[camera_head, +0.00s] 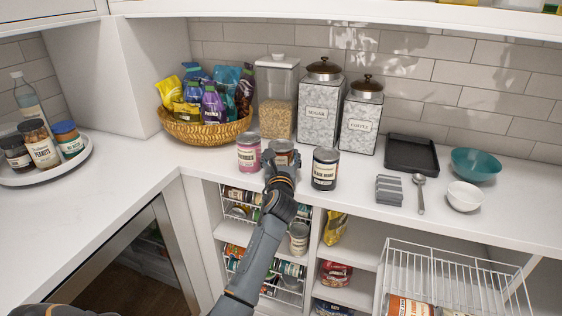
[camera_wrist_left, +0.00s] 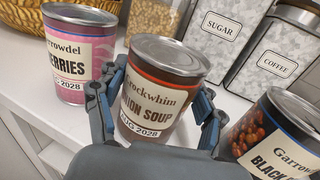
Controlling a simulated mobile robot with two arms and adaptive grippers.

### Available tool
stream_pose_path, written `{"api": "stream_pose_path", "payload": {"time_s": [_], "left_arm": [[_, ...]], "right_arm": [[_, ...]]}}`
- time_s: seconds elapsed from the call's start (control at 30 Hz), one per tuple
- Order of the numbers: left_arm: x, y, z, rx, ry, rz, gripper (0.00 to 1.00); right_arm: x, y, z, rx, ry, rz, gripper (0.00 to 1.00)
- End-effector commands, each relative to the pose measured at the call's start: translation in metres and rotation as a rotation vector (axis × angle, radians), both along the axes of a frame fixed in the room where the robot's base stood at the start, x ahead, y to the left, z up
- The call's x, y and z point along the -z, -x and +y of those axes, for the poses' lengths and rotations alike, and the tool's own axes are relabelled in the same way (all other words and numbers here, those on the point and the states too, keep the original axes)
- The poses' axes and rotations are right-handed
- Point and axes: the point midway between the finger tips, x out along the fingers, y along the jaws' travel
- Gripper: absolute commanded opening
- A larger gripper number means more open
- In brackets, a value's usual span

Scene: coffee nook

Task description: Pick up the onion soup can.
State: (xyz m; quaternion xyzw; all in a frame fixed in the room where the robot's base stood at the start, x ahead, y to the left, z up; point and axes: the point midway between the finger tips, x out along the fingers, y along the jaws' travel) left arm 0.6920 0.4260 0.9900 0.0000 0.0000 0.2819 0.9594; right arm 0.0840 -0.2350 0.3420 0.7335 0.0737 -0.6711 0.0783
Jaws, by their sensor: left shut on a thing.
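The onion soup can (camera_head: 282,146) is brown with a cream label and a silver lid, in the middle of the counter's front area. In the left wrist view the can (camera_wrist_left: 158,88) stands upright between the fingers, its label reading onion soup. My left gripper (camera_head: 281,168) reaches it from the front and is shut on it, one finger on each side. The left gripper also fills the bottom of the left wrist view (camera_wrist_left: 158,112). The gripper hides the can's lower part in the head view; I cannot tell whether its base touches the counter. My right gripper is not in view.
A pink berries can (camera_head: 249,153) stands close on the left and a black beans can (camera_head: 324,170) on the right. A snack basket (camera_head: 203,131), a cereal container (camera_head: 277,97) and sugar (camera_head: 321,106) and coffee canisters (camera_head: 360,119) stand behind. Open shelves lie below the counter's edge.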

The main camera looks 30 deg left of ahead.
Motion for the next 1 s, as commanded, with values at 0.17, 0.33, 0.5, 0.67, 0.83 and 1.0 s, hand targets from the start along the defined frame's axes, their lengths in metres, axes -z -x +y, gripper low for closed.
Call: {"api": "stream_pose_path", "payload": {"time_s": [0.17,0.33,0.5,0.67,0.83,1.0], "left_arm": [[-0.002,0.000,0.000,0.001,-0.001,-0.004,0.18],[-0.005,0.000,0.000,0.000,-0.002,-0.003,0.18],[-0.024,0.000,0.001,0.001,-0.006,-0.007,0.18],[-0.056,0.015,-0.006,0.002,-0.006,-0.009,0.18],[-0.096,0.047,-0.019,0.002,-0.007,-0.010,0.18],[-0.110,0.083,-0.035,0.002,-0.004,-0.006,0.18]], "right_arm": [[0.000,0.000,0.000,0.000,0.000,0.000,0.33],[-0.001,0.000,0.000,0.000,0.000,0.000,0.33],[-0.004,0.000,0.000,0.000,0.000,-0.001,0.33],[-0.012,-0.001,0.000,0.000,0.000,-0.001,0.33],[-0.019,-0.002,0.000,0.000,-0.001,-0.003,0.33],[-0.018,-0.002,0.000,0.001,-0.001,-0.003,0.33]]}}
